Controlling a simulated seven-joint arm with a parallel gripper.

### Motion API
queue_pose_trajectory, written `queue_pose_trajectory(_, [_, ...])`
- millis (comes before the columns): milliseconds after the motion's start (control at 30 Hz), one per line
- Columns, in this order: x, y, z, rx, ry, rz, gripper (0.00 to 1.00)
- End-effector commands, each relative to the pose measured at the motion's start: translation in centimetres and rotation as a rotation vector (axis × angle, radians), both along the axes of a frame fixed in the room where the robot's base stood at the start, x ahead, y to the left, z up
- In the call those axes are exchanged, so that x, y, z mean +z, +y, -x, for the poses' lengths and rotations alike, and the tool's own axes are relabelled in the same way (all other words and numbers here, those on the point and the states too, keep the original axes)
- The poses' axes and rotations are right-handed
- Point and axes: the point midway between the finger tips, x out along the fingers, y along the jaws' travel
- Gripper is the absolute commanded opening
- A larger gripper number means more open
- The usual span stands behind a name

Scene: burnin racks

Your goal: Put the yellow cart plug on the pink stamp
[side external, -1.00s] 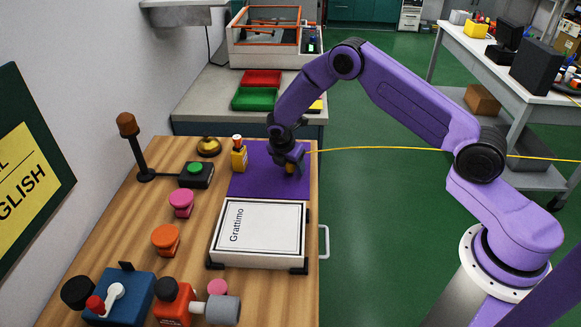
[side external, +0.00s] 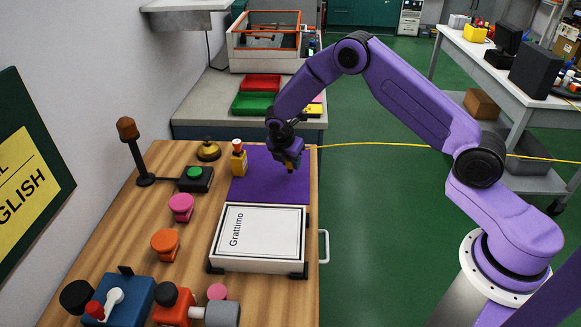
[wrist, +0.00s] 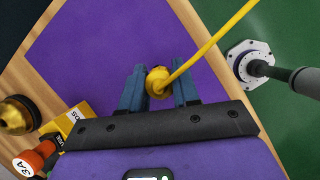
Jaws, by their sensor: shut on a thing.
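The yellow cart plug (wrist: 155,85) is between the two blue fingers of my gripper (wrist: 158,92) in the wrist view, with its yellow cable running off to the upper right. My gripper (side external: 290,165) is shut on it, above the purple mat in the side view, where the fingers mostly hide the plug. The pink stamp (side external: 181,206) stands upright on the wooden table, left of and nearer than my gripper, clear of it. The stamp is not in the wrist view.
The purple mat (side external: 255,185) lies beneath my gripper. The white Grattimo box (side external: 260,238) and an orange stamp (side external: 165,243) are nearer. The yellow cable (side external: 380,145) trails right.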

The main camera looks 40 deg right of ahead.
Motion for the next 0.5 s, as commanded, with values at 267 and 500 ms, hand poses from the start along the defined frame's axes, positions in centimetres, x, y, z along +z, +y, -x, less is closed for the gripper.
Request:
queue_pose_trajectory(267, [4.9,0.0,3.9,0.002,-0.003,-0.001,0.0])
queue_pose_trajectory(500, [7.6,0.0,8.3,0.003,0.0,0.0,0.0])
